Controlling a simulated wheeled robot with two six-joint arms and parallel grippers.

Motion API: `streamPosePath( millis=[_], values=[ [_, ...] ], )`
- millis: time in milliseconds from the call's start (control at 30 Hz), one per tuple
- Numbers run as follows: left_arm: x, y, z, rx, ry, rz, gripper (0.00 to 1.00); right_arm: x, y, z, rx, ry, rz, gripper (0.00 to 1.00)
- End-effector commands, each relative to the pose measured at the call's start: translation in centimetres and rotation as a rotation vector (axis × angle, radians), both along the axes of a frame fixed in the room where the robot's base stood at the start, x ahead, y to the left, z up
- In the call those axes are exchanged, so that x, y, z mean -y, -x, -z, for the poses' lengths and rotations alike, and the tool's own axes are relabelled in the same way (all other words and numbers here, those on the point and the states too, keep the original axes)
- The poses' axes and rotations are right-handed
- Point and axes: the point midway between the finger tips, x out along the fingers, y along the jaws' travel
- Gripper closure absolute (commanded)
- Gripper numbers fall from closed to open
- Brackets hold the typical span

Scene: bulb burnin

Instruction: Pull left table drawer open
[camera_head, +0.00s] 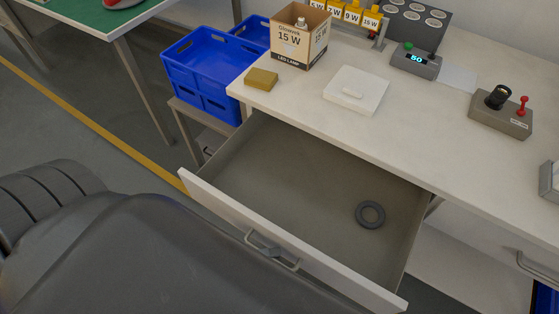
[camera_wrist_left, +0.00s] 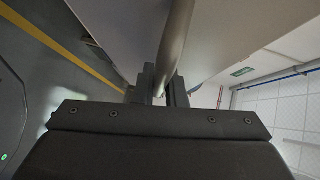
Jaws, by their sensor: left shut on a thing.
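The left table drawer (camera_head: 300,183) stands pulled well out from under the white table, its white front panel toward me. A dark grey ring (camera_head: 370,214) lies on the drawer floor near its right side. The grey bar handle (camera_head: 286,263) is on the outside of the front panel. In the left wrist view, my left gripper (camera_wrist_left: 161,84) has its two dark fingers closed around the handle bar (camera_wrist_left: 176,42). In the head view, my dark arm covers the lower left, and the fingers are mostly hidden. My right gripper is in neither view.
On the white table (camera_head: 430,130) are a lamp carton (camera_head: 299,42), a yellow-brown block (camera_head: 261,79), a white dish (camera_head: 355,92) and grey devices. Blue crates (camera_head: 205,70) stand left of the drawer. Another drawer handle (camera_head: 538,266) shows at right.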

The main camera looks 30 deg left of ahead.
Motion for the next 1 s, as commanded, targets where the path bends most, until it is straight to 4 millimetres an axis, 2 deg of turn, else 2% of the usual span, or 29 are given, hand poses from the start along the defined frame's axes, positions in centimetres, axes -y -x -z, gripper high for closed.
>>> streamPosePath(
  millis=[200,633,667,700,1000],
  values=[
    [-0.1,1.6,0.0,-0.001,0.000,0.000,1.00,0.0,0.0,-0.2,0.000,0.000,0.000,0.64],
    [-0.1,1.8,0.0,0.000,0.000,0.000,1.00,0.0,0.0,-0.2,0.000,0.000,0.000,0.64],
    [-0.1,1.8,0.0,0.000,0.000,0.000,0.85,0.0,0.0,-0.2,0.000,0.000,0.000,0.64],
    [-0.1,1.8,0.0,0.000,0.000,0.000,0.80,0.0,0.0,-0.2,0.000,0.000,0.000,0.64],
    [-0.1,1.8,0.0,0.000,0.000,0.000,0.80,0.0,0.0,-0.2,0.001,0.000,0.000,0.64]
  ],
)
